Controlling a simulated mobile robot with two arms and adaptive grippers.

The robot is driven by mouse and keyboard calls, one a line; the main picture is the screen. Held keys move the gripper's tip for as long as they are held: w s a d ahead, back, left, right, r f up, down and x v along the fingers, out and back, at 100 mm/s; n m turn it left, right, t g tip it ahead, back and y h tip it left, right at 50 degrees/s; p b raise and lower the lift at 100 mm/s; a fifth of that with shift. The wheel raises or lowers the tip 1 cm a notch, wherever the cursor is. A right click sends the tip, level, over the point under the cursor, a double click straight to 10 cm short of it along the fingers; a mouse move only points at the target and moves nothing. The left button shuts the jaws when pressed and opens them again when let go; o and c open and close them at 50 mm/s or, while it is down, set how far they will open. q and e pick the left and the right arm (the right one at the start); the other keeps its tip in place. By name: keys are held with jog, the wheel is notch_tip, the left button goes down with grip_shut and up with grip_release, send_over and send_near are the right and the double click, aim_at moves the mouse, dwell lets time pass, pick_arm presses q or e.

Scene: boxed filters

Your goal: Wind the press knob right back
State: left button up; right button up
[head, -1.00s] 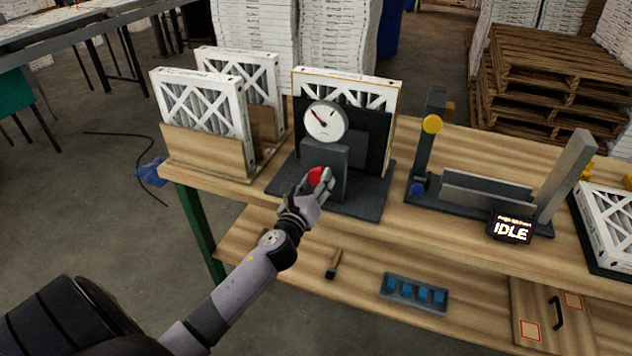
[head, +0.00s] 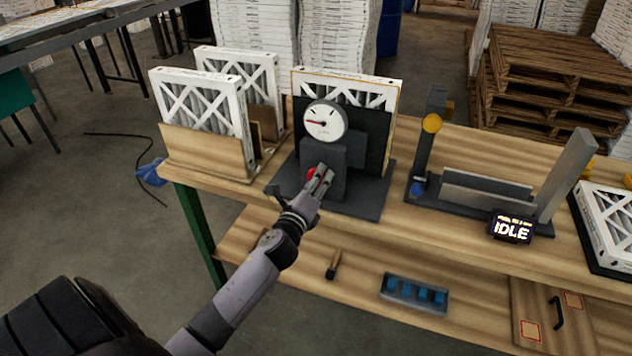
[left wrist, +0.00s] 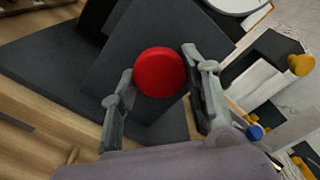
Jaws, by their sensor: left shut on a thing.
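The red press knob (head: 311,175) is on the front of the dark grey press (head: 324,155), partly hidden by my left gripper (head: 319,178). In the left wrist view the round red knob (left wrist: 160,72) sits between the two fingers, one on each side. My left gripper is shut on it. The white dial gauge (head: 325,121) on top of the press has its red needle pointing left. A white-framed filter (head: 347,80) stands upright behind the press. My right gripper is not in view.
Two filters stand in a wooden rack (head: 205,153) left of the press. To the right are a dark fixture with a yellow knob (head: 432,124), a display reading IDLE (head: 511,228) and another filter (head: 607,220). The lower shelf holds a brush (head: 333,267) and a tray (head: 414,312).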

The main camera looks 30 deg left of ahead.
pick_arm(q)
jog(key=m+p, duration=0.4)
jog(key=m, duration=2.4)
jog(key=shift+a+m+p, duration=0.15)
jog(key=shift+m+p, duration=0.25)
dwell(1.0)
jog(key=shift+n, duration=0.3)
jog(key=shift+s, duration=0.1)
jog(key=o, duration=1.1)
jog(key=shift+a, duration=0.1)
